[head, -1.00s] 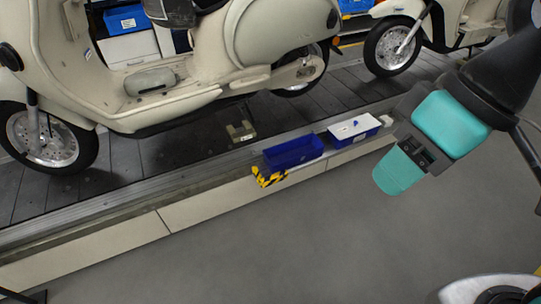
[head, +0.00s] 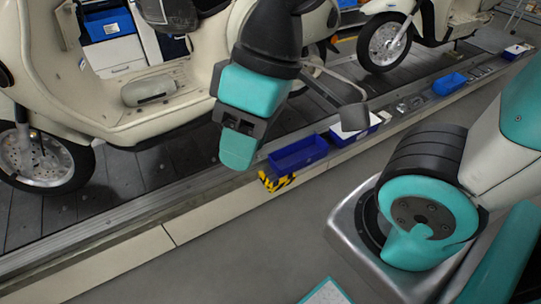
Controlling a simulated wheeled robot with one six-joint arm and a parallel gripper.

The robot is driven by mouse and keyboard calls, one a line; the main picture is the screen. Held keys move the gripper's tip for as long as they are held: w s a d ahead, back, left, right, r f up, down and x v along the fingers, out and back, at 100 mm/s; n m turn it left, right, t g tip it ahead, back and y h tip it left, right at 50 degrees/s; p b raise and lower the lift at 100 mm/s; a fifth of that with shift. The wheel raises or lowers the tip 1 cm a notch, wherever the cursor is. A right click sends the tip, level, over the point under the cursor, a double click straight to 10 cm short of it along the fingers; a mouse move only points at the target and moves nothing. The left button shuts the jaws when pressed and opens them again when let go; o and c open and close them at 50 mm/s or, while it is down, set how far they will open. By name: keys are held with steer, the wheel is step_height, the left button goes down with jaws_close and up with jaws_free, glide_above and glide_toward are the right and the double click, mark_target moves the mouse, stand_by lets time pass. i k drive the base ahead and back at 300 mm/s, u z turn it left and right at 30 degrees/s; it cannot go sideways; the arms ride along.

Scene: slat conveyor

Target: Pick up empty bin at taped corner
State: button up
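The empty blue bin (head: 298,156) sits on the ledge along the conveyor's near edge, its open top facing up and its inside bare. Yellow-and-black striped tape (head: 276,182) marks the ledge corner just in front of its left end. My gripper (head: 238,152) points down in the head view, just left of the bin's left end in the picture. It appears apart from the bin and holds nothing that I can see. The fingers overlap from this angle, so their opening is hidden.
A second blue bin (head: 374,127) with a white top or contents stands right of the empty one. A cream scooter (head: 150,90) stands on the slat conveyor (head: 130,185) behind.

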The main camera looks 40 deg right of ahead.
mark_target(293, 157)
steer(key=z, duration=0.2)
steer(key=i, duration=0.95)
steer(key=z, duration=0.65)
